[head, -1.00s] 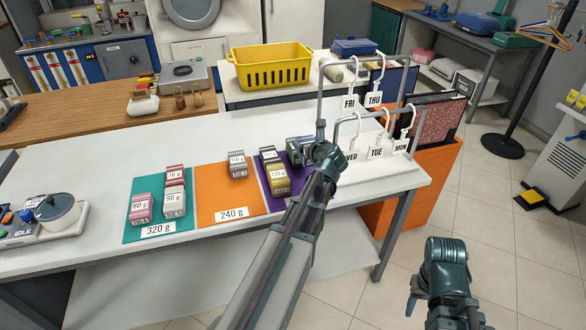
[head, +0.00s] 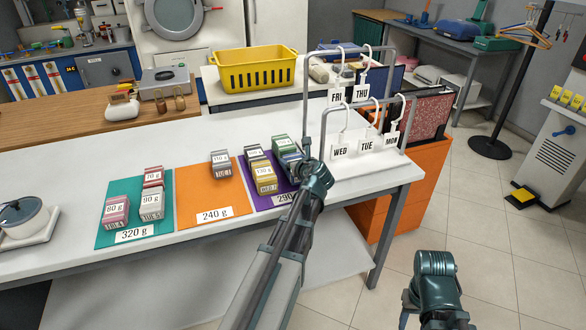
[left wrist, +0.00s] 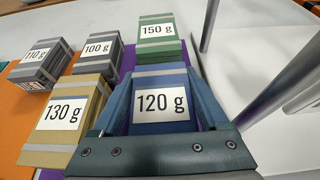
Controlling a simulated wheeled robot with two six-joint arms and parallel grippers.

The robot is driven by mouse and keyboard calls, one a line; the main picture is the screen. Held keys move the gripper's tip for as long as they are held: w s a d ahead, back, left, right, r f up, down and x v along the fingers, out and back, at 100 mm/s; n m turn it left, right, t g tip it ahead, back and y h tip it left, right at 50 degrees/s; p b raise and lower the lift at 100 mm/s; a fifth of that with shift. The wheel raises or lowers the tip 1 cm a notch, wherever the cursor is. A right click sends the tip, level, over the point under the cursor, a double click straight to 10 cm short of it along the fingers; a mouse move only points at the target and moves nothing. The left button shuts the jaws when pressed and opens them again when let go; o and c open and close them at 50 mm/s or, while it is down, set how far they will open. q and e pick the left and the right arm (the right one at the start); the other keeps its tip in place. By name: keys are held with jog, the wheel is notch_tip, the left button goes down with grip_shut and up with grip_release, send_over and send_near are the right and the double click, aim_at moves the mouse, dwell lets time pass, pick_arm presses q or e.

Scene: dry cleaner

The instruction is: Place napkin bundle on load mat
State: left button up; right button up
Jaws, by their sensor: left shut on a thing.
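My left gripper (head: 303,166) is shut on a blue bundle marked 120 g (left wrist: 160,103), at the right end of the purple mat (head: 248,197). The bundle shows partly in the head view (head: 288,160). I cannot tell whether it rests on the mat or hangs just above it. A green 150 g bundle (left wrist: 156,38), a grey 100 g bundle (left wrist: 97,52) and a yellow 130 g bundle (left wrist: 65,118) are close by on the purple mat. The orange mat (head: 208,197) holds a grey 110 g bundle (head: 220,163). My right gripper (head: 425,300) is off the table; its jaws are unclear.
The teal mat (head: 118,190), marked 320 g, holds pink, red and grey bundles. A metal rack (head: 325,120) with hanging day tags stands close right of my left gripper. A yellow basket (head: 257,70) is behind.

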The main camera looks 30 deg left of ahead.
pick_arm(q)
jog(key=shift+f, duration=0.55)
jog(key=shift+r, duration=0.15)
pick_arm(e)
jog(key=shift+f, duration=0.4)
pick_arm(q)
jog(key=o, duration=1.3)
jog(key=shift+o, duration=0.2)
pick_arm(e)
jog(key=shift+f, duration=0.15)
